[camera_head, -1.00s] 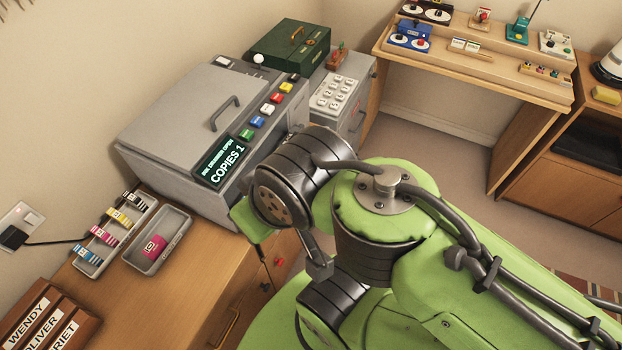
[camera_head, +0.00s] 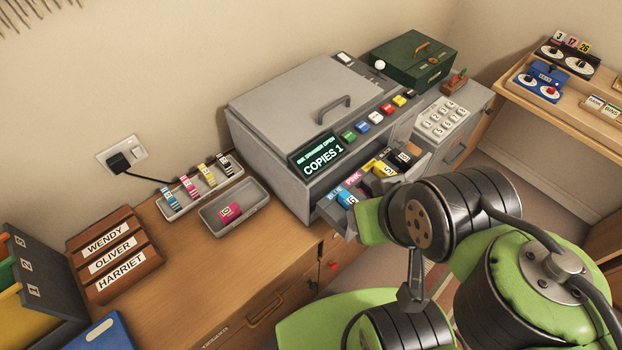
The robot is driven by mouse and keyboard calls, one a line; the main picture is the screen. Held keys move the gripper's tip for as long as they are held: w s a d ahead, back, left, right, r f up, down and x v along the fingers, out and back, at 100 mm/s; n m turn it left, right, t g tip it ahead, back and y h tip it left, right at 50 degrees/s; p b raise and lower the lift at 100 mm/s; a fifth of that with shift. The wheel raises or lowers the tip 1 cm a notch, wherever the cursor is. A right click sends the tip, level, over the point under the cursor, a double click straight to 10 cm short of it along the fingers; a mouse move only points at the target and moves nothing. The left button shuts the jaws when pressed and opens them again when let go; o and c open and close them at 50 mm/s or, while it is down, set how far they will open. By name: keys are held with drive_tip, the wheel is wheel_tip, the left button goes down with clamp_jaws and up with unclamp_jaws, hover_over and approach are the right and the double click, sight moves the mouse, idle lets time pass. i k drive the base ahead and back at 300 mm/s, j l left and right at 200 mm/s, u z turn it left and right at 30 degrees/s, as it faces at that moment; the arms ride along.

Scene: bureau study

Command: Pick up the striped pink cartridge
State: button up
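The striped pink cartridge (camera_head: 188,186) stands in a grey rack (camera_head: 172,215) on the wooden cabinet, between a striped blue cartridge (camera_head: 170,199) and a striped yellow one (camera_head: 207,175). A striped black cartridge (camera_head: 224,163) is at the rack's far end. Another pink cartridge (camera_head: 229,212), with a pale label, lies in the grey tray (camera_head: 250,222) beside the rack. My arm fills the lower right of the head view, well right of the rack. I cannot make out my gripper's fingers among the arm parts.
The copier (camera_head: 305,110) has an open ink drawer (camera_head: 332,212) with blue, yellow and black cartridges showing; my arm partly covers it. A name rack (camera_head: 115,255) and a binder holder (camera_head: 45,285) stand left. The cabinet top (camera_head: 200,275) in front of the tray is bare.

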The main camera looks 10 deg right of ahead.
sight(190, 188)
drive_tip(key=j+u, duration=0.1)
drive_tip(key=u, duration=0.35)
drive_tip(key=j+u, duration=0.1)
drive_tip(key=u, duration=0.35)
drive_tip(key=j+u, duration=0.15)
drive_tip(key=u, duration=0.3)
